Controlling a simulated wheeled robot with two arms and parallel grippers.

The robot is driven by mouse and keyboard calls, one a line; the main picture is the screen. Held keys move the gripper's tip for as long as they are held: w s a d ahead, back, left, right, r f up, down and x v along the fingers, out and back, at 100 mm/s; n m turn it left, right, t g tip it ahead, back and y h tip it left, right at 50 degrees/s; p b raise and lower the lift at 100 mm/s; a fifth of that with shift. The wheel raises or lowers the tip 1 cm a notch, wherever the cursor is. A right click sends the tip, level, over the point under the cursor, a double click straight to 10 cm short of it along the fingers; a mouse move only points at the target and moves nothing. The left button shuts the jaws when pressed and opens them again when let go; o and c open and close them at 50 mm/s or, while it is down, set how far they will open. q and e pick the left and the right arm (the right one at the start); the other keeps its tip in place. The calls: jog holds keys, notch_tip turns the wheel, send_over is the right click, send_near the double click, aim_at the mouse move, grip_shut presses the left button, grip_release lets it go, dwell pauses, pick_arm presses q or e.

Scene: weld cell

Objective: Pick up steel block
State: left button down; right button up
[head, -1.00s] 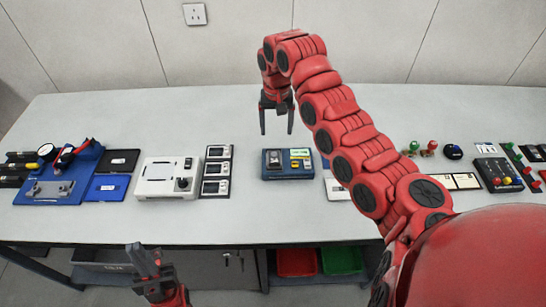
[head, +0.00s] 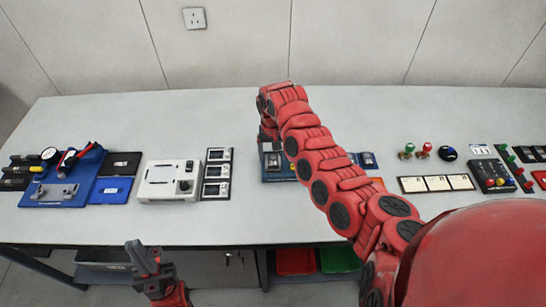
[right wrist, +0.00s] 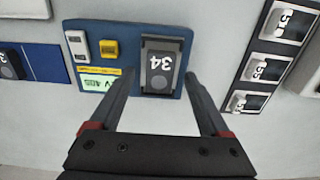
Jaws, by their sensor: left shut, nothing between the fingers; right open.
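The steel block, a dark grey block with a white label reading 34 (right wrist: 163,62), sits on a blue tray (right wrist: 122,31) in the right wrist view. My right gripper (right wrist: 160,76) is open, with one finger to each side of the block's near end. No clear contact shows. In the head view the right gripper (head: 269,146) is low over the blue tray (head: 272,179), and my arm hides part of the tray. My left gripper (head: 138,259) is shut and empty, in front of the table's front edge.
The tray also holds a yellow piece (right wrist: 109,49) and a green label beside the block. A black rack of numbered pieces (head: 217,173) and a white device (head: 168,182) stand to the left. Bare table lies behind them.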

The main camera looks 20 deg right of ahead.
jog(key=shift+f, duration=0.5)
grip_shut()
